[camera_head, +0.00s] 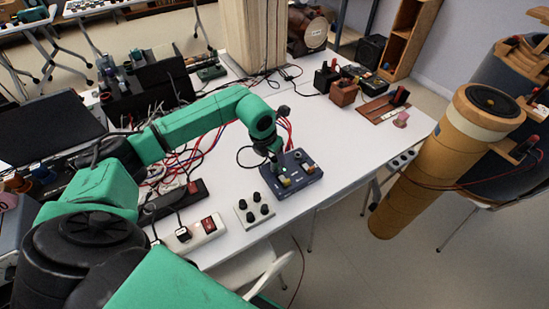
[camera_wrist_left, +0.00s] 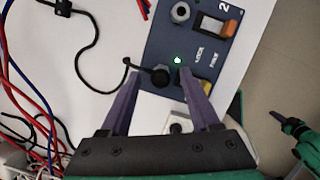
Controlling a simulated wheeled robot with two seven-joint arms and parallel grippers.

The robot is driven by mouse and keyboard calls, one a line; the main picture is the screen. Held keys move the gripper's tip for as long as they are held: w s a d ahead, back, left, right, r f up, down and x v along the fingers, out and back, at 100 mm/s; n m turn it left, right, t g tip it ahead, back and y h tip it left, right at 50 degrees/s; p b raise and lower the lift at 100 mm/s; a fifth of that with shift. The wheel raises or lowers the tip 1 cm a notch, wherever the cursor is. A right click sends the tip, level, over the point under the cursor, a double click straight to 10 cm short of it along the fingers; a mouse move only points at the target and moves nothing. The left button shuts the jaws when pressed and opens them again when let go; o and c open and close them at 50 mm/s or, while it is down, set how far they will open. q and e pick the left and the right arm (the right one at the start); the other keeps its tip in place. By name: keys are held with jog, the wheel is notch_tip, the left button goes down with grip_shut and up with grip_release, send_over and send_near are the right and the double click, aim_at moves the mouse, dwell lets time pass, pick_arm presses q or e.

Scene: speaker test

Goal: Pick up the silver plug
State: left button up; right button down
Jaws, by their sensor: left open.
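A blue control box (camera_head: 301,183) lies on the white table, and it fills the top of the left wrist view (camera_wrist_left: 215,58). A round silver fitting with a dark centre (camera_wrist_left: 180,12) sits on its face; I cannot tell whether it is the silver plug or a socket. My left gripper (camera_head: 279,172) is over the box's left part. In the left wrist view its two purple fingers (camera_wrist_left: 160,73) are open, with a black plug (camera_wrist_left: 160,78) on a black cable between them. The silver fitting is beyond the fingertips. A green and black arm end (camera_wrist_left: 297,132), possibly my right gripper, shows at the right edge.
A pale box with several black knobs (camera_head: 244,214) sits left of the blue box. A white power strip (camera_head: 207,231) and tangled red and blue wires (camera_wrist_left: 28,95) lie further left.

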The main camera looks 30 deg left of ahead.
aim_at(275, 158)
pick_arm(q)
jog(key=shift+w+f, duration=0.15)
jog(key=shift+f, duration=0.35)
jog(key=shift+w+f, duration=0.1)
jog(key=shift+f, duration=0.05)
grip_shut()
pick_arm(e)
jog(key=shift+a, duration=0.35)
